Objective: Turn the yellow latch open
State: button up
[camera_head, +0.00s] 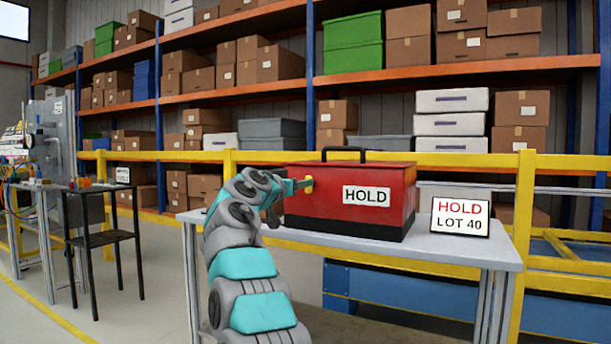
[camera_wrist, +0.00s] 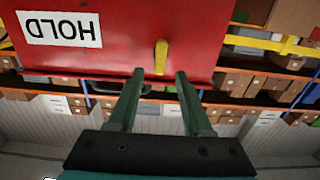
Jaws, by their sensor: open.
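The yellow latch (camera_head: 309,185) is on the left side of a red box (camera_head: 390,193) with a black top handle and a white "HOLD" label. My gripper (camera_head: 297,184) reaches it from the left, and the arm hides part of the box's lower left. In the wrist view, which is upside down, the latch (camera_wrist: 161,56) is a short upright yellow bar on the red face (camera_wrist: 120,55). My gripper (camera_wrist: 159,77) is open there, one finger on each side of the latch's lower end. Gaps show between the latch and both fingers.
The box stands on a grey table (camera_head: 460,250). A "HOLD LOT 40" sign (camera_head: 460,217) stands at its right. A yellow rail (camera_head: 450,158) and shelves with boxes are behind. A black stand (camera_head: 105,237) is at the left, with clear floor between.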

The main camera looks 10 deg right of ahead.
jog(key=p+x, duration=0.2)
jog(key=x, duration=0.2)
jog(key=shift+w+d, duration=0.1)
grip_shut()
dwell(0.3)
